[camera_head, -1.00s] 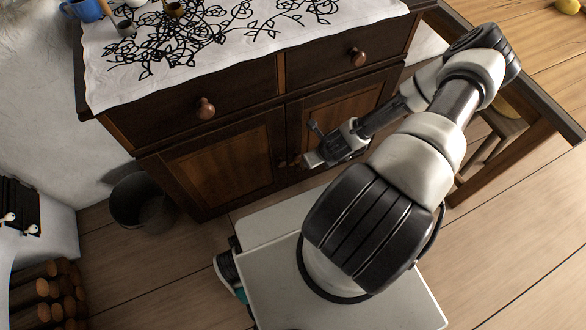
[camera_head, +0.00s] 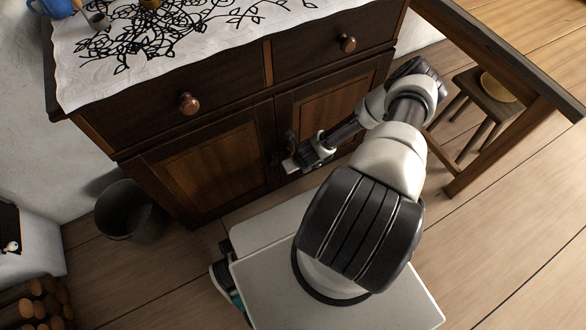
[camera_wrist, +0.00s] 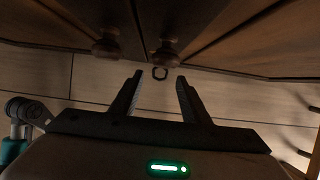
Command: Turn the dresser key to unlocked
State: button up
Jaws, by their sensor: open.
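The dark wooden dresser (camera_head: 215,165) has two lower doors that meet below the drawers. In the wrist view, a small dark ring, seemingly the bow of the key (camera_wrist: 160,73), shows below the right door knob (camera_wrist: 163,52). The left door knob (camera_wrist: 106,45) is beside it. My gripper (camera_wrist: 159,82) is open, with one finger on each side of the ring in the picture; I cannot tell whether either touches it. In the head view, my gripper (camera_head: 288,150) is close to the door seam, and the key cannot be made out there.
A dark bucket (camera_head: 128,210) stands on the floor left of the dresser. A wooden table (camera_head: 500,60) and a stool (camera_head: 487,97) are at the right. A patterned cloth (camera_head: 180,40) with cups covers the dresser top. Stacked logs (camera_head: 45,305) lie at lower left.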

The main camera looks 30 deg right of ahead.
jog(key=shift+x, duration=1.15)
jog(key=c, duration=1.1)
jog(key=shift+o, duration=0.2)
